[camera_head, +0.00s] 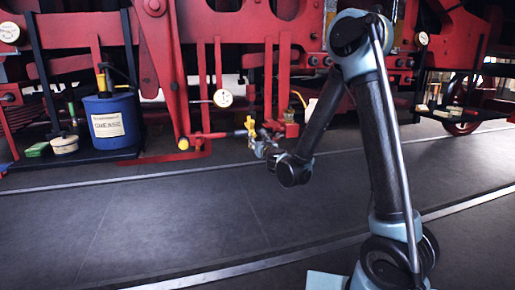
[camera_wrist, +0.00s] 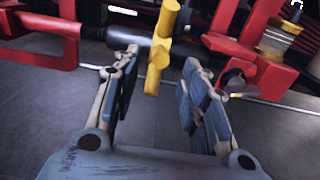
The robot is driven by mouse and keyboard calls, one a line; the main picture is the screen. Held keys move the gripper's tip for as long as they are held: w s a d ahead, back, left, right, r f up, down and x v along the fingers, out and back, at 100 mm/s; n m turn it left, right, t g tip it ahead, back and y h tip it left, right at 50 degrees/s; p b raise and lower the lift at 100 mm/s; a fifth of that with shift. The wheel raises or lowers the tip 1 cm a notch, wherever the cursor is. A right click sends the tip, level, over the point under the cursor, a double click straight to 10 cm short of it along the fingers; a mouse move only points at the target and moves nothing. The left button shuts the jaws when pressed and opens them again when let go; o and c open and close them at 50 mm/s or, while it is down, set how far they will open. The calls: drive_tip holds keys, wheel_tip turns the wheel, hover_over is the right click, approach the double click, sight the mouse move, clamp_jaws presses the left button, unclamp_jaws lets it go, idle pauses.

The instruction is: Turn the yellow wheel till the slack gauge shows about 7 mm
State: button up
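The yellow wheel (camera_head: 250,127) sits on a horizontal rod low on the red frame, at the centre of the head view. In the wrist view the yellow wheel (camera_wrist: 157,55) shows as a thick upright spoke with a stub, on a dark grey rod (camera_wrist: 124,36). My gripper (camera_head: 263,147) is just below and right of the wheel in the head view. In the wrist view my gripper (camera_wrist: 160,68) is open, with a finger on each side of the spoke and visible gaps between. A white round dial (camera_head: 223,98) hangs above left of the wheel; its reading is too small to tell.
A blue grease drum (camera_head: 110,122) stands at the left beside a pale tin (camera_head: 65,145). Other white dials are at the upper left (camera_head: 10,32) and right (camera_head: 422,38). Red bars flank the wheel. The dark floor (camera_head: 180,215) in front is clear.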

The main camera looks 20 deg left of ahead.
sight(254, 135)
drive_tip(key=shift+w+a+r, duration=0.1)
drive_tip(key=shift+r, duration=0.1)
drive_tip(key=shift+x, duration=2.85)
clamp_jaws()
drive_tip(key=shift+f, duration=0.2)
drive_tip(key=shift+w+f, duration=0.1)
drive_tip(key=shift+f, duration=0.9)
drive_tip(key=shift+f, duration=0.1)
